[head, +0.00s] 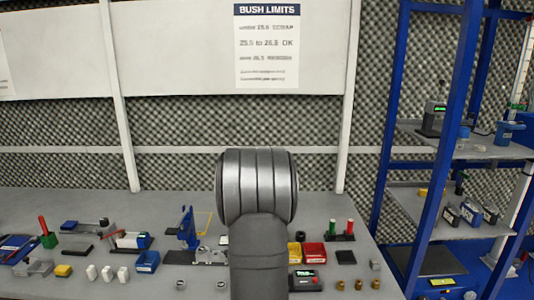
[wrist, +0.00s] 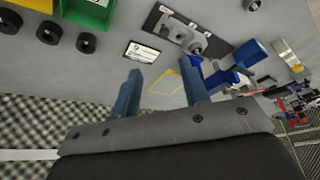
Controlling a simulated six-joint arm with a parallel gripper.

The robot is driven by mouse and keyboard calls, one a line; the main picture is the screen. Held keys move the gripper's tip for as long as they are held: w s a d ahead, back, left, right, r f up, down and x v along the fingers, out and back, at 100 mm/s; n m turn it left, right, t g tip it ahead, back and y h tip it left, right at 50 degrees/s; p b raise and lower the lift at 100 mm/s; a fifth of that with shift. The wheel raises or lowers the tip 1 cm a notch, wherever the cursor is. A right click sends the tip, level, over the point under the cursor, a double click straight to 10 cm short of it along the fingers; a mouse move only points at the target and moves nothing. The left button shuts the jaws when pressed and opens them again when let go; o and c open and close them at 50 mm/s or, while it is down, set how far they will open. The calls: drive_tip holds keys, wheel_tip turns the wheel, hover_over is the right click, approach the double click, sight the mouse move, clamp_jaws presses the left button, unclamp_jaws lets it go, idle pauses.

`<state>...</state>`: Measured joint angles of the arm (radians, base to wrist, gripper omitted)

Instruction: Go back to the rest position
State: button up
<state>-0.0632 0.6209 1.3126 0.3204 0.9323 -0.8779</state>
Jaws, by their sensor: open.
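My gripper (wrist: 160,95) shows in the wrist view with its two blue fingers apart and nothing between them. It is above the grey bench (wrist: 125,22), and a yellow outlined square (wrist: 166,83) on the bench shows between the fingers. In the head view my arm stands upright in the middle and hides part of the bench; the gripper itself is not visible there.
A blue press-like device (head: 188,230) stands left of my arm. Red (head: 314,252) and yellow bins are close on its right. White blocks (head: 107,273) and a blue bin (head: 147,262) lie at left. A blue-framed shelf (head: 455,150) rises at right; a foam wall (head: 180,120) is behind.

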drive_tip(key=s+r+n+g+h, duration=0.1)
drive_tip(key=s+r+n+g, duration=0.1)
drive_tip(key=s+n, duration=0.7)
drive_tip(key=shift+s+a+r+g+h, duration=0.2)
drive_tip(key=shift+s+a+g+h, duration=0.2)
drive_tip(key=shift+s+g, duration=0.2)
